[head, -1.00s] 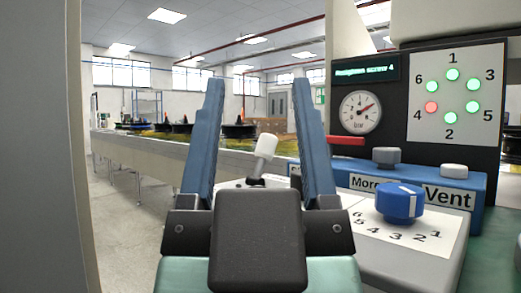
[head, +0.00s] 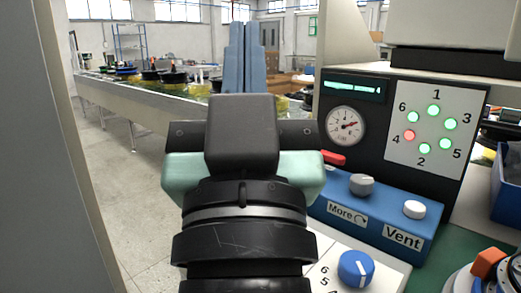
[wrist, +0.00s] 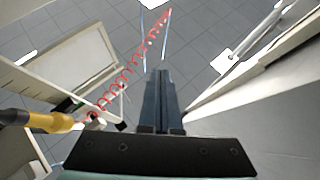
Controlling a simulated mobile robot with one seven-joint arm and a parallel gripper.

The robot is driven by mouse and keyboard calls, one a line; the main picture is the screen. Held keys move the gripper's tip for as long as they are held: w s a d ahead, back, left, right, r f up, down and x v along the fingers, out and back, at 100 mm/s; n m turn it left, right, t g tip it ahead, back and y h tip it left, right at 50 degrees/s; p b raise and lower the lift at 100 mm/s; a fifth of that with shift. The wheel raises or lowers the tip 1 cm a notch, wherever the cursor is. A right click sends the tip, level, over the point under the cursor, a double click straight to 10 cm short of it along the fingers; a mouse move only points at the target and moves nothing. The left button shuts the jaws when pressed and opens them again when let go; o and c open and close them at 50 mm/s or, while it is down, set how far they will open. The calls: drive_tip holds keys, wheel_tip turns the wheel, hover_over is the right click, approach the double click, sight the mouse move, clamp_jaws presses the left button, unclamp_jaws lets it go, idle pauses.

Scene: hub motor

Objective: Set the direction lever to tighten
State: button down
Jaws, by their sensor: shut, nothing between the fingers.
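My gripper (head: 246,28) is shut and empty, its two blue fingers side by side. It stands in front of the head camera and left of the blue control box. In the wrist view my gripper (wrist: 161,75) also shows shut, with nothing between the fingers. The white-capped lever seen a second ago left of the numbered dial is now out of sight, apparently behind my gripper and wrist. I cannot make out a lever or its setting in either current view. The blue numbered dial (head: 356,269) sits at the lower right of the head view.
The control box (head: 375,222) carries a grey knob (head: 361,184) and a white Vent button (head: 414,209). A gauge (head: 345,124) and lamp panel (head: 431,127) stand behind. A yellow-black tool (wrist: 40,121) and red coiled hose (wrist: 125,80) show in the wrist view.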

drive_tip(key=w+r+m+g+p, duration=0.1)
drive_tip(key=w+r+g+p, duration=0.7)
drive_tip(key=p, duration=1.9)
drive_tip(key=s+d+f+m+g+p, duration=0.1)
drive_tip(key=f+m+p, duration=0.1)
drive_tip(key=f+m, duration=0.4)
drive_tip(key=s+d+f+m+g+p, duration=0.1)
drive_tip(key=f+m+p, duration=0.2)
drive_tip(key=f+m, duration=0.4)
drive_tip(key=s+d+f+m+g+p, duration=0.1)
drive_tip(key=d+f+m+p, duration=0.1)
drive_tip(key=f+m, duration=0.5)
drive_tip(key=shift+s+d+f+p, duration=0.1)
drive_tip(key=shift+f+p, duration=0.15)
drive_tip(key=shift+f, duration=0.85)
drive_tip(key=shift+s+a+f+p, duration=0.1)
drive_tip(key=shift+f+p, duration=0.15)
drive_tip(key=shift+f, duration=0.85)
drive_tip(key=shift+s+d+f+p, duration=0.1)
drive_tip(key=shift+f+p, duration=0.15)
drive_tip(key=shift+f, duration=0.85)
drive_tip(key=shift+y, duration=0.3)
drive_tip(key=x, duration=1)
